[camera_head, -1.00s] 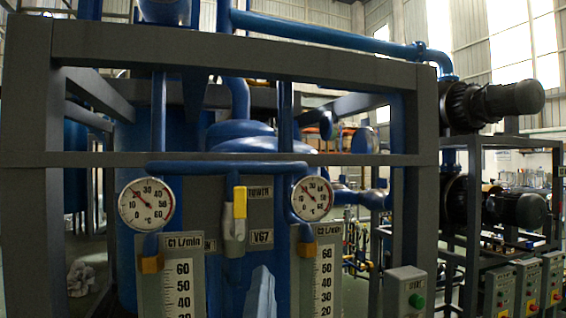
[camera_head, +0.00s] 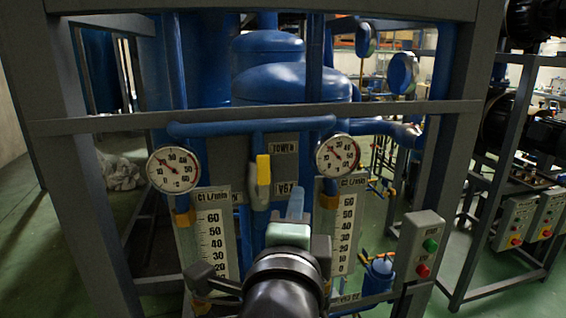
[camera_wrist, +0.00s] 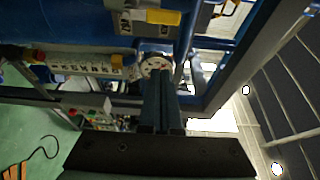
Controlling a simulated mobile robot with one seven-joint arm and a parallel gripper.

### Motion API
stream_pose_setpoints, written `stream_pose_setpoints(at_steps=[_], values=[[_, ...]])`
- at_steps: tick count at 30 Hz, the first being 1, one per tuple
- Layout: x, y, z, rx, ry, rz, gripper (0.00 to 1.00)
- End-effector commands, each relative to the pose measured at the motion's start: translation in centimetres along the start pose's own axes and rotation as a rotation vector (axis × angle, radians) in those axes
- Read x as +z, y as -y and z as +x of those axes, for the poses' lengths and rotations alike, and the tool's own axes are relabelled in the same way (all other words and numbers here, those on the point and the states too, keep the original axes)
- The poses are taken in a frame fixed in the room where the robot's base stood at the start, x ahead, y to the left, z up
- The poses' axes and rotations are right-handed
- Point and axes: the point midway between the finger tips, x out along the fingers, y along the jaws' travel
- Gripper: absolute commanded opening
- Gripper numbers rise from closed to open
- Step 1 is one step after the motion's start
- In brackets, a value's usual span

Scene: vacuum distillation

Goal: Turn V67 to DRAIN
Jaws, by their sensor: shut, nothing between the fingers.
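The valve with the yellow handle (camera_head: 263,169) stands on a blue pipe in the head view, left of the V67 label (camera_head: 286,189) and below the TOWER label (camera_head: 284,146). The handle points upright above its grey body. In the wrist view the yellow handle (camera_wrist: 163,17) lies sideways at the top edge. My gripper (camera_head: 297,191) is below and to the right of the handle in the head view, over the lower part of the V67 label. In the wrist view its fingers (camera_wrist: 162,76) are together and empty, apart from the handle.
Round gauges flank the valve, one at left (camera_head: 173,169) and one at right (camera_head: 337,155). Flow scales hang below them. A grey frame bar (camera_head: 270,117) crosses above the valve.

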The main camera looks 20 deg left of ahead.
Motion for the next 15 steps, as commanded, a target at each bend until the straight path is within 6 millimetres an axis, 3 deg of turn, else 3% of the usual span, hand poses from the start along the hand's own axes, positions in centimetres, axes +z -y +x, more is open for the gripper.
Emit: stream_pose_setpoints(at_steps=[8, 15], values=[[0.0, 0.0, 0.2, 0.000, 0.000, -0.002, 0.00], [0.0, 0.2, 2.7, 0.002, 0.000, -0.002, 0.00]])
